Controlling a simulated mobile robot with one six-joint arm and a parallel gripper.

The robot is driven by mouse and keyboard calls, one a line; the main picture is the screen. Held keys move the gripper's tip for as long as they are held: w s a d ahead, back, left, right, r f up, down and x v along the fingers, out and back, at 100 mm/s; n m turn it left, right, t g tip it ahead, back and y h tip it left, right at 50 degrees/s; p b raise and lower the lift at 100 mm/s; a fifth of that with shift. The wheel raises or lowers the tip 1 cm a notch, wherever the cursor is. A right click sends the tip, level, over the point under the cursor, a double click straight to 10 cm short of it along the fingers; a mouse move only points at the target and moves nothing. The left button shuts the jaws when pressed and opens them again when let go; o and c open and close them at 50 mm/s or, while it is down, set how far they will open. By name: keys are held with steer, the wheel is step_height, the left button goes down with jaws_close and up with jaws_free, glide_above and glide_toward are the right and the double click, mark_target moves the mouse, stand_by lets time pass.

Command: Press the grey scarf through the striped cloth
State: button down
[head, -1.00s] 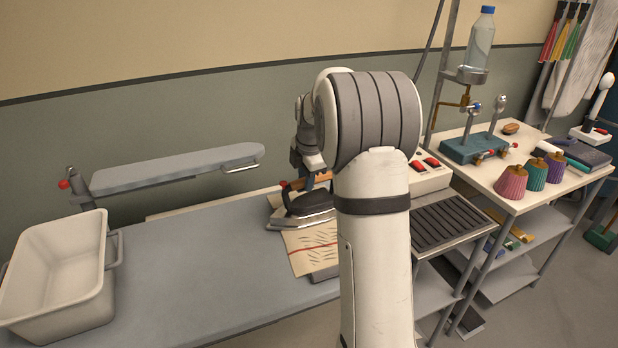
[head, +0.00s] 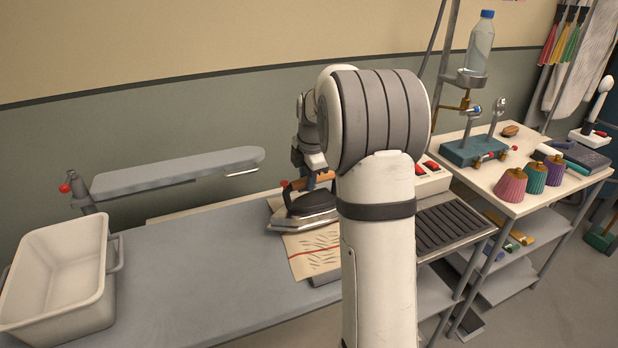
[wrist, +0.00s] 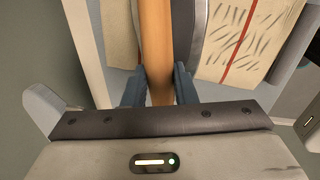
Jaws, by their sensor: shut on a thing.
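My gripper (wrist: 158,88) is shut on the wooden handle (wrist: 156,45) of a dark iron (head: 312,203). The iron sits over the back part of a beige cloth (head: 310,252) with a red stripe and many short dark marks. I cannot tell whether its sole presses on the cloth or is just above it. The cloth also shows right of the handle in the wrist view (wrist: 242,45). A grey edge (head: 325,278) shows under the front of the cloth; it may be the grey scarf, which is otherwise hidden. My arm hides the cloth's right side.
A white bin (head: 60,265) stands at the left of the grey board (head: 205,265). A narrow raised sleeve board (head: 180,172) is behind it. A dark ribbed rest (head: 450,228) and a box with red switches (head: 430,178) lie right of my arm. The board's middle is clear.

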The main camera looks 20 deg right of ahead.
steer(key=shift+s+r+b, duration=0.15)
steer(key=shift+s+b, duration=1.1)
steer(key=shift+s, duration=1.7)
steer(key=shift+f+b, duration=0.8)
steer(key=shift+f, duration=0.3)
steer(key=shift+s+f, duration=0.1)
stand_by(0.5)
steer(key=s+r+b, duration=0.1)
steer(key=s+r, duration=0.1)
steer(key=s, duration=0.5)
steer(key=shift+r, duration=0.25)
stand_by(1.1)
steer(key=shift+a+f+b, duration=0.15)
steer(key=shift+f+b, duration=0.7)
steer(key=shift+f, duration=0.25)
